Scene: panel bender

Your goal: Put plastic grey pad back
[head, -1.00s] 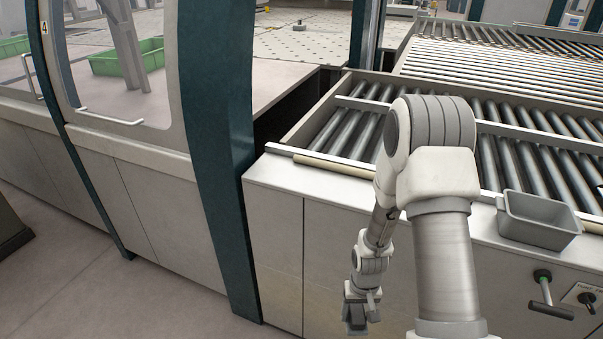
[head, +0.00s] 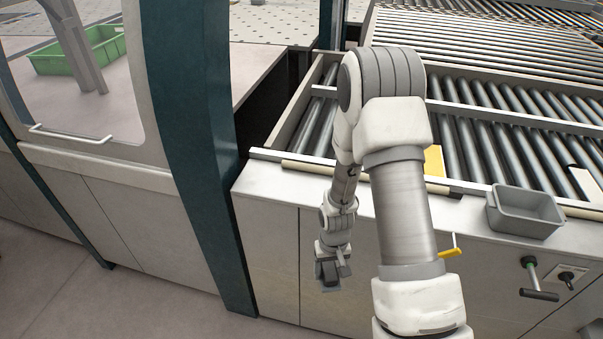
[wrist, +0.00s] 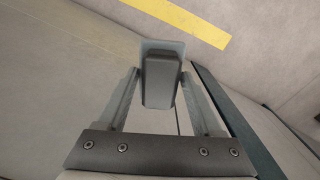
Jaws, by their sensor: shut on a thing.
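The grey pad (wrist: 160,82) is a dark grey block with a lighter grey plate showing behind its far end. In the wrist view it sits between the two fingers of my gripper (wrist: 160,75), which is shut on it. In the head view my gripper (head: 330,268) hangs low in front of the white cabinet (head: 262,245), below its top edge. The pad shows there as a small grey shape (head: 331,287) at the gripper's end, partly hidden by the gripper.
A roller conveyor (head: 465,150) lies behind my arm. A grey open bin (head: 525,213) stands on the cabinet's edge at right. A black T-handle (head: 540,294) juts from the front below it. A dark teal post (head: 190,130) rises at left. Floor is clear at lower left.

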